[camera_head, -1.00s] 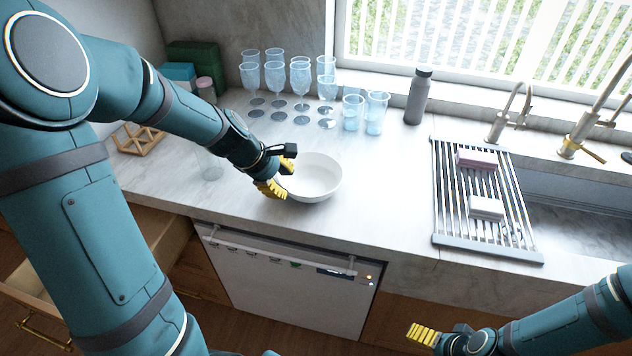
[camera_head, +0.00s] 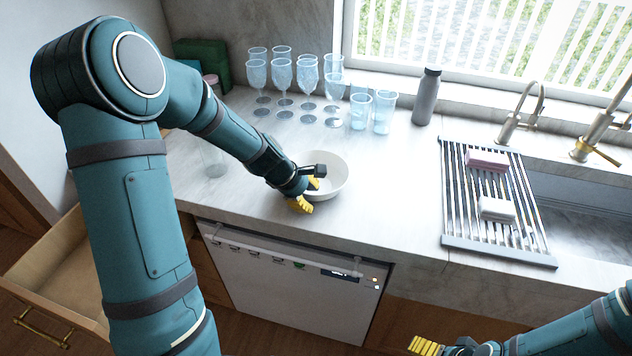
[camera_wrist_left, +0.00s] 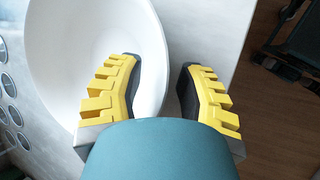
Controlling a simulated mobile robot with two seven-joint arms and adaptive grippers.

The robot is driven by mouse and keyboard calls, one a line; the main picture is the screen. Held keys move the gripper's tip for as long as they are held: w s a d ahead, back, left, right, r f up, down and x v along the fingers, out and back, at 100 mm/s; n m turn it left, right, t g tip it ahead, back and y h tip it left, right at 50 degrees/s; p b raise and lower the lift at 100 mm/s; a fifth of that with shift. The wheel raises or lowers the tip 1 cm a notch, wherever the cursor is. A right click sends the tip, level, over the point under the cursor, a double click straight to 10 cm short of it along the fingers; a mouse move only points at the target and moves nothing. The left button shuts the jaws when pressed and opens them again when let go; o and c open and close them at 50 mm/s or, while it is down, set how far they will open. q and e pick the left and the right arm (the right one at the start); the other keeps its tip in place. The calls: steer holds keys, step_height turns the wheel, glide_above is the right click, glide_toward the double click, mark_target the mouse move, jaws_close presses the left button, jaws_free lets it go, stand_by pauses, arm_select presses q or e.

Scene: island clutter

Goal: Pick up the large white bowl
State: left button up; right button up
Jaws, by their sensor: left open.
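The large white bowl (camera_head: 333,178) stands upright on the marble counter, near its front edge. My left gripper (camera_head: 309,193) is open at the bowl's near left side, with yellow-padded fingers. In the left wrist view the bowl (camera_wrist_left: 75,50) fills the upper left. There one finger of the left gripper (camera_wrist_left: 158,88) lies over the bowl's inside and the other lies outside its rim, over the counter. I cannot tell whether either finger touches the bowl. My right gripper (camera_head: 428,346) is low at the bottom edge, apart from the bowl, and only partly in view.
Several stemmed glasses (camera_head: 282,75) and two tumblers (camera_head: 360,110) stand behind the bowl. A grey bottle (camera_head: 426,96) stands by the window. A drying rack (camera_head: 455,200) with sponges (camera_head: 497,208) lies to the right. An open drawer (camera_head: 62,262) is at lower left. The counter right of the bowl is clear.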

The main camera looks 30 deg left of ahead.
arm_select(q)
jaws_close()
